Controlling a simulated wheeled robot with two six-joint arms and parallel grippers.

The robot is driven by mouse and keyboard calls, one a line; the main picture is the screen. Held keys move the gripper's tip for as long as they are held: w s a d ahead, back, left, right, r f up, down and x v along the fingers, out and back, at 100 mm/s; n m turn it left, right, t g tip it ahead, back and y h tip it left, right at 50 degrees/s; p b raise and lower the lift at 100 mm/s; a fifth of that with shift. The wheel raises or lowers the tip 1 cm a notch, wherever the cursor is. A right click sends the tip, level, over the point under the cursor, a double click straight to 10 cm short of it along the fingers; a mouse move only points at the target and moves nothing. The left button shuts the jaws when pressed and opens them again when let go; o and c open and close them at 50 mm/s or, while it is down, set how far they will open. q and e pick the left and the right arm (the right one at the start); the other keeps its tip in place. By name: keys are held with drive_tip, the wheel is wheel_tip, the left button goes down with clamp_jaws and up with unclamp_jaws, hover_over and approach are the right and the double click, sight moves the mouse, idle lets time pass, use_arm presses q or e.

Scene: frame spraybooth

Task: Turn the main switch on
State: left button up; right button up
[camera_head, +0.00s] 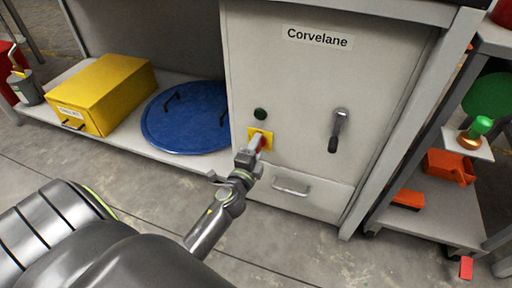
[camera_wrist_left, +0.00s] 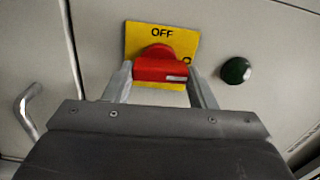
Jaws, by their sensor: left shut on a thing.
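The main switch is a red knob (camera_wrist_left: 160,66) on a yellow plate (camera_wrist_left: 134,38) marked OFF. In the head view the yellow plate (camera_head: 268,133) sits low on the grey cabinet front, with the red knob (camera_head: 261,145) partly covered by my gripper. My left gripper (camera_wrist_left: 162,82) is shut on the knob, one finger on each side of it. It also shows in the head view (camera_head: 256,151). In the wrist view a pale mark shows on the knob's right end. Part of a second label at the plate's right edge is hidden. My right gripper is not in view.
A dark green round indicator (camera_head: 260,114) is above the switch. A lever handle (camera_head: 338,130) is to the right, and a drawer handle (camera_head: 291,187) is below. A blue round lid (camera_head: 185,118) and a yellow box (camera_head: 103,92) are on the low shelf at left.

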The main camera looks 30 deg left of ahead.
use_arm(q)
drive_tip(key=shift+f+m, duration=0.1)
drive_tip(key=shift+m, duration=0.4)
drive_tip(key=o, duration=1)
drive_tip(key=shift+b+v, duration=1.25)
drive_tip(key=shift+v, duration=7.5)
drive_tip(key=shift+a, duration=0.1)
